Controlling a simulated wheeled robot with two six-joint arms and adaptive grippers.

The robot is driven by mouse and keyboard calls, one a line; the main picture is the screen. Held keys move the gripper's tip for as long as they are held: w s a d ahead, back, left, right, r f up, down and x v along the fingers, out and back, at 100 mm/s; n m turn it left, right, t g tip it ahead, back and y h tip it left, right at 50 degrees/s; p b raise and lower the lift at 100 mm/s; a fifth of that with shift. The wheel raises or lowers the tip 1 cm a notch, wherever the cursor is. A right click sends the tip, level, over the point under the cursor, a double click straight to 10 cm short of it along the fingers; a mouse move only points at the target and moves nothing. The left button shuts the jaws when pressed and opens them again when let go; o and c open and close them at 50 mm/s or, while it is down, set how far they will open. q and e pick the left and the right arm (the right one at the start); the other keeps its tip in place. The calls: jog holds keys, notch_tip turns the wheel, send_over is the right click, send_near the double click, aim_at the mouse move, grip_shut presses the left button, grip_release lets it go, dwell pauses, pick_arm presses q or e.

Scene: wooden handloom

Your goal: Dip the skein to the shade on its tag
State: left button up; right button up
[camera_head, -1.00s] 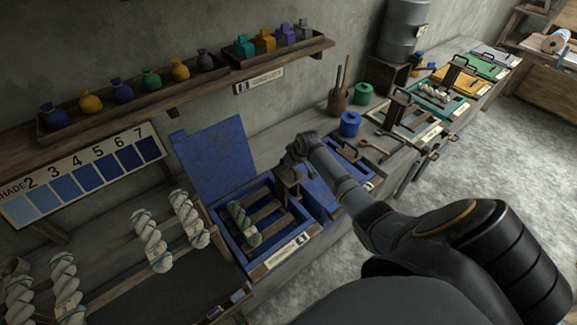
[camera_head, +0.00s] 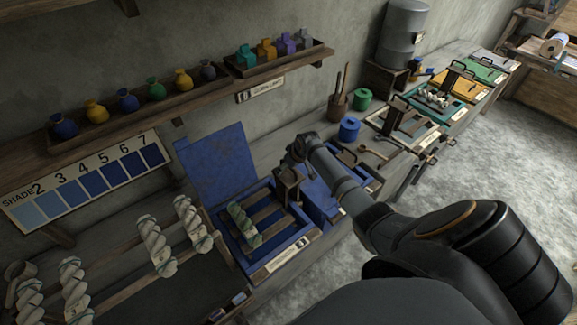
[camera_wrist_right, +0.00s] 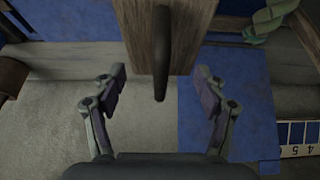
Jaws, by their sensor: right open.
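A pale, green-tied skein (camera_head: 244,224) lies across wooden slats inside the open blue vat (camera_head: 268,271); part of it shows in the right wrist view (camera_wrist_right: 270,20). The vat's blue lid (camera_head: 216,165) stands raised behind it. My right gripper (camera_head: 292,158) is over the vat's back right side, by a wooden upright. In the right wrist view my right gripper (camera_wrist_right: 161,88) is open, with a dark handle (camera_wrist_right: 161,50) on a wooden piece (camera_wrist_right: 190,30) between or just beyond its fingers. I cannot tell whether they touch. My left gripper is out of view.
A shade board (camera_head: 90,183) with numbered blue patches hangs at left. Several skeins (camera_head: 155,245) hang on rails below it. Blue (camera_head: 349,129) and green (camera_head: 362,99) tubs and other dye vats line the bench to the right. Shelves of bags and blocks run above.

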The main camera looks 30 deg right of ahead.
jog(key=o, duration=0.3)
jog(key=shift+r, duration=3.5)
